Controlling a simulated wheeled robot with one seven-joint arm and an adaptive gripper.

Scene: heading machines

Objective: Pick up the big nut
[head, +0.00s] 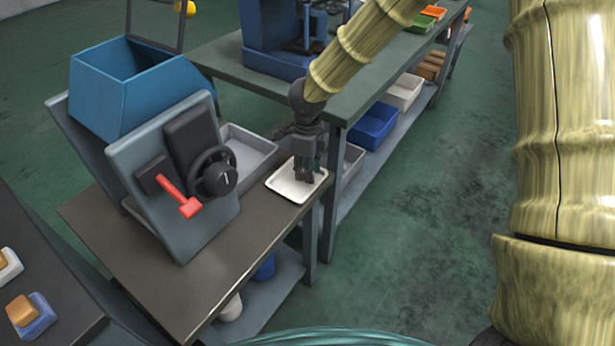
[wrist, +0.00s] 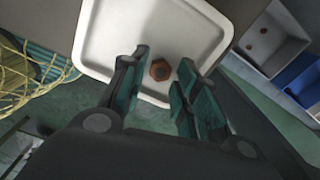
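The big nut (wrist: 160,70) is a brown hexagonal nut with a hole. It lies in the white tray (wrist: 205,29), near the tray's edge, in the wrist view. The tray (head: 285,189) also shows in the head view at the table's corner, where the nut is hidden behind my gripper. My gripper (head: 307,181) points down over the tray. I cannot tell how far the fingertips are above the tray.
A blue hopper machine (head: 128,88) with a dark handwheel (head: 213,172) and red lever (head: 180,199) stands left of the tray. A grey bin (head: 246,150) sits behind it. A green-grey workbench (head: 360,80) is close behind my gripper. The tabletop in front is clear.

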